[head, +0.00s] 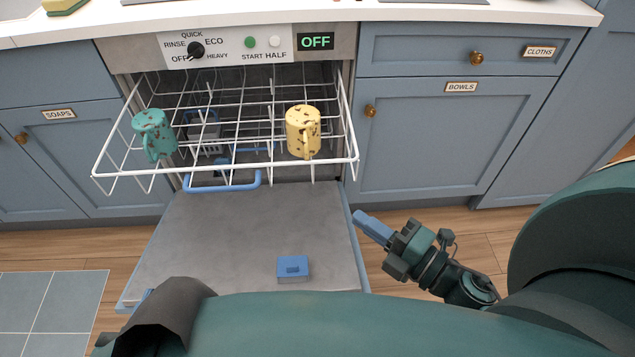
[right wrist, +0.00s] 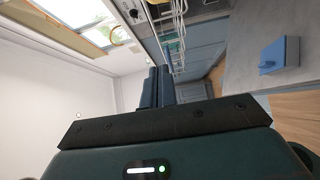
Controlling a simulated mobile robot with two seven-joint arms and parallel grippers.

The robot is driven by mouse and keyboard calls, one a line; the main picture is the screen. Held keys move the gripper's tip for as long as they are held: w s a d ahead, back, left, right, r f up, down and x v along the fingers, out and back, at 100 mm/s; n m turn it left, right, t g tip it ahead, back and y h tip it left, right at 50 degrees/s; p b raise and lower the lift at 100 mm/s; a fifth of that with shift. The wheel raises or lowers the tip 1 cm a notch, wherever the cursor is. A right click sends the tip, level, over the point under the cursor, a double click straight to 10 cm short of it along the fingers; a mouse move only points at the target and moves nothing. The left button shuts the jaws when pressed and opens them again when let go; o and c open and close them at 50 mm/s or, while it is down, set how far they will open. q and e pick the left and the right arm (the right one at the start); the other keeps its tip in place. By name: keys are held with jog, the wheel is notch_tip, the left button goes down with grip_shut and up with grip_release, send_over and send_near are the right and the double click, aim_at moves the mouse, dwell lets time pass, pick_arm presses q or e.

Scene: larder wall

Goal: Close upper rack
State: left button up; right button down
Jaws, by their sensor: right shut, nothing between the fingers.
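The upper rack (head: 225,168) is a white wire basket pulled out of the dishwasher in the head view. A teal speckled mug (head: 152,134) stands at its left and a yellow spotted mug (head: 303,131) at its right. My right gripper (head: 367,224) is shut and empty, below and to the right of the rack's front right corner, apart from it. In the right wrist view its blue fingers (right wrist: 157,88) are together, with part of the white rack (right wrist: 177,45) beyond them. My left gripper is not in view.
The dishwasher door (head: 230,235) is folded down, with a blue dispenser lid (head: 293,268) on it. A blue-handled lower rack (head: 225,187) sits inside under the upper one. Cupboards flank the machine; a counter (head: 330,14) runs above. Floor right of the door is clear.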

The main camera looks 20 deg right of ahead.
jog(key=p, duration=0.1)
send_near(306, 167)
jog(key=w+a, duration=0.1)
jog(key=a, duration=0.3)
jog(key=w, duration=0.1)
jog(key=w+d, duration=0.1)
jog(key=w, duration=0.1)
jog(key=shift+w, duration=0.2)
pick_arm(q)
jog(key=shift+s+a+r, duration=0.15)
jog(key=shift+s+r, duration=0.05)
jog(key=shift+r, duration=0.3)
pick_arm(e)
jog(key=shift+w+d, duration=0.15)
jog(key=shift+w, duration=0.3)
